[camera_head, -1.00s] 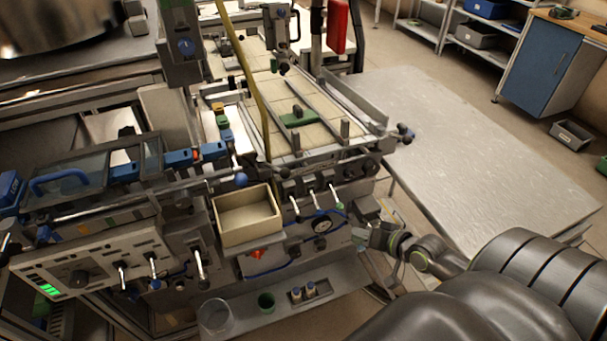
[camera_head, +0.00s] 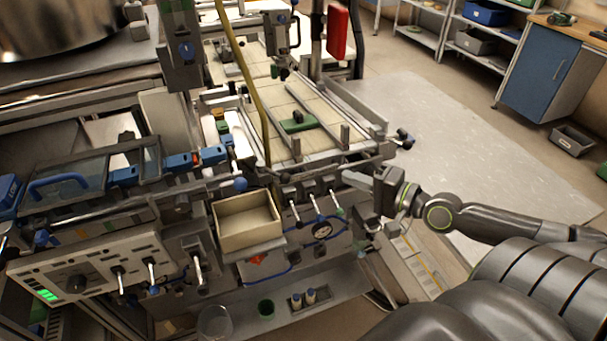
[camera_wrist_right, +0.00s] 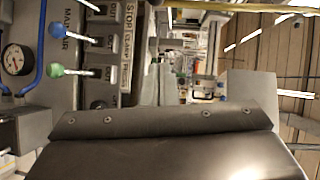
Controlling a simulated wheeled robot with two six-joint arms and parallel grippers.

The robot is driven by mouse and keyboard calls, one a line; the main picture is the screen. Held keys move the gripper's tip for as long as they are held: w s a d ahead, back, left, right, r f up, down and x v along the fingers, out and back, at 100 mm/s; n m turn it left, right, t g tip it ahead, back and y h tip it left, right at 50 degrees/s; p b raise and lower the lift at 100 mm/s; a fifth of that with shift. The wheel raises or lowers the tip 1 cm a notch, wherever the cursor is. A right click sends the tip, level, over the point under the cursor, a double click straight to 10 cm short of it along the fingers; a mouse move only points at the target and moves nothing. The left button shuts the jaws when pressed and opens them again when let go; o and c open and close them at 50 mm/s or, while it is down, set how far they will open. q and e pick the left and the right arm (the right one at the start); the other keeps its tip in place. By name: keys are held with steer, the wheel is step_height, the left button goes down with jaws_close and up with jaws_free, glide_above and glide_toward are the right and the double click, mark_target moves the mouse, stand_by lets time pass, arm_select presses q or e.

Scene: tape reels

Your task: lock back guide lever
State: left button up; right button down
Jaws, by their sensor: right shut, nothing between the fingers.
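My right gripper (camera_head: 348,178) is shut and empty, its fingers pointing left at the front right corner of the machine. It is beside the row of small front levers, one with a green knob (camera_head: 340,212). A dark clamp knob (camera_head: 405,139) sticks out at the right end of the guide frame, above and behind the gripper, apart from it. I cannot tell which part is the back guide lever. In the right wrist view the shut fingers (camera_wrist_right: 155,85) point away, with a blue knob (camera_wrist_right: 57,31) and a green knob to their left. My left gripper is not in view.
A tiled bed with guide rails (camera_head: 343,130) and a green block (camera_head: 299,123) lies behind the gripper. A cream bin (camera_head: 247,220) hangs at the machine front. A pressure gauge (camera_wrist_right: 14,60) is near the levers.

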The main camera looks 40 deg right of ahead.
steer(key=p, duration=0.3)
glide_toward(276, 173)
steer(key=w+d, duration=0.5)
steer(key=a+p, duration=0.1)
steer(key=a, duration=0.2)
steer(key=shift+a+f+p, duration=0.35)
steer(key=shift+f, duration=0.05)
